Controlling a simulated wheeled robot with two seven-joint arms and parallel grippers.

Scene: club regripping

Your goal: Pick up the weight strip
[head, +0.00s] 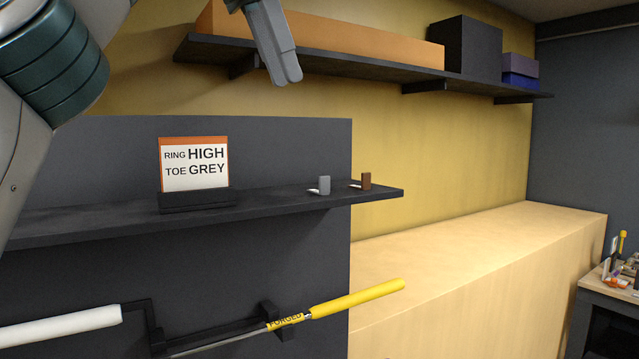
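Two small blocks stand near the right end of the dark shelf (290,205): a grey one (324,185) and a brown one (366,181). Each has a small pale tab at its lower left. I cannot tell for sure which is the weight strip. My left gripper (274,42) is at the top of the picture, above and left of the blocks and apart from them. One grey finger shows clearly; the rest is cut off by the top edge, so its opening cannot be judged. My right gripper is out of view.
A sign (195,166) reading "RING HIGH TOE GREY" stands on the shelf. Below, a club with a yellow grip (357,298) and a white grip (60,326) lie at a dark holder. An upper shelf (350,65) carries boxes. A wooden counter (480,250) is clear.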

